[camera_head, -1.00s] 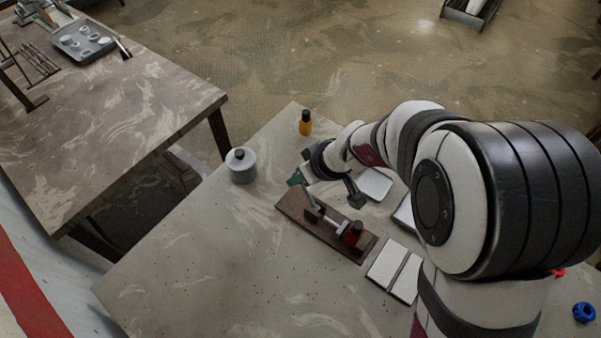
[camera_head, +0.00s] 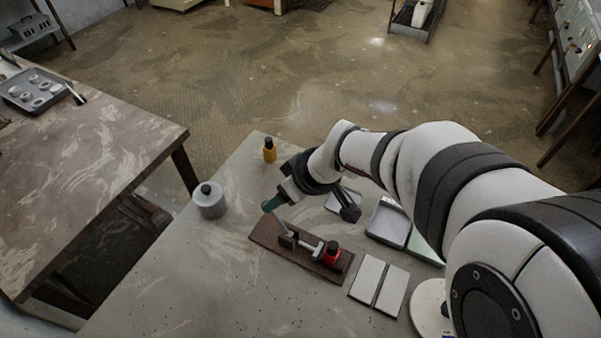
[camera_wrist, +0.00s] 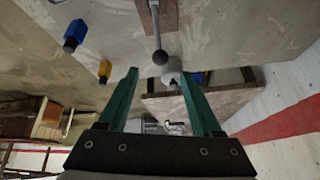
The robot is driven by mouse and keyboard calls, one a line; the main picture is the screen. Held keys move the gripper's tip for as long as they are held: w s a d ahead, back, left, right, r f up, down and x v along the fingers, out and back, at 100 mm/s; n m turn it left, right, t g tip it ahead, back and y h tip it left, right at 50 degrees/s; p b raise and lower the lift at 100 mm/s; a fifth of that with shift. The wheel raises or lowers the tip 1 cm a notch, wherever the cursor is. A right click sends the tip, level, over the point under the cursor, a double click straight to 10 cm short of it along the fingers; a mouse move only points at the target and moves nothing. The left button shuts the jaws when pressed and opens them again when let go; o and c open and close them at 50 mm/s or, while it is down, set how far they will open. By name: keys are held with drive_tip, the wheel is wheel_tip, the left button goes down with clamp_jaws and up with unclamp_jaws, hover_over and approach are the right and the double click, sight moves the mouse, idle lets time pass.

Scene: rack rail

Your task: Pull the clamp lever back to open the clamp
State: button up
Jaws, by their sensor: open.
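The clamp sits on a brown wooden board (camera_head: 262,236) on the grey table. Its lever (camera_head: 279,222) slants up and to the left, and a red part with a dark top (camera_head: 331,254) stands at the board's right end. In the wrist view the lever is a grey rod (camera_wrist: 156,28) ending in a dark ball knob (camera_wrist: 160,57). My gripper (camera_head: 270,203) is at the lever's upper end. Its teal fingers (camera_wrist: 159,73) are open, with the knob in the gap at the tips and space on both sides. The head view hides the knob behind the fingers.
A grey canister (camera_head: 210,203) stands left of the board and a yellow bottle (camera_head: 269,152) stands behind it. Two pale plates (camera_head: 379,284) lie to the right, near a grey tray (camera_head: 388,222). The table's front left is clear.

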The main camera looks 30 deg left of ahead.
sight(278, 220)
drive_tip(key=v, duration=0.8)
drive_tip(key=shift+d+r, duration=0.1)
drive_tip(key=shift+r, duration=0.05)
drive_tip(key=shift+c, duration=0.3)
drive_tip(key=a+h, duration=0.1)
drive_tip(key=a, duration=0.1)
drive_tip(key=w+a+f+n+h, duration=0.1)
drive_tip(key=a, duration=0.2)
drive_tip(key=a+f+g+h, duration=0.1)
drive_tip(key=a, duration=0.2)
drive_tip(key=shift+w+a, duration=0.15)
drive_tip(key=shift+a, duration=0.1)
drive_tip(key=c, duration=0.7)
drive_tip(key=a+f+h, duration=0.1)
drive_tip(key=a, duration=0.1)
drive_tip(key=a+f+h, duration=0.1)
drive_tip(key=a, duration=0.1)
drive_tip(key=a+f, duration=0.1)
drive_tip(key=a, duration=0.1)
drive_tip(key=shift+w+a+t+h, duration=0.15)
drive_tip(key=shift+a+t+h, duration=0.15)
drive_tip(key=shift+t+h, duration=0.1)
clamp_jaws()
drive_tip(key=d+f, duration=0.3)
drive_tip(key=f, duration=0.5)
drive_tip(key=shift+d+f, duration=0.25)
drive_tip(key=shift+d, duration=0.05)
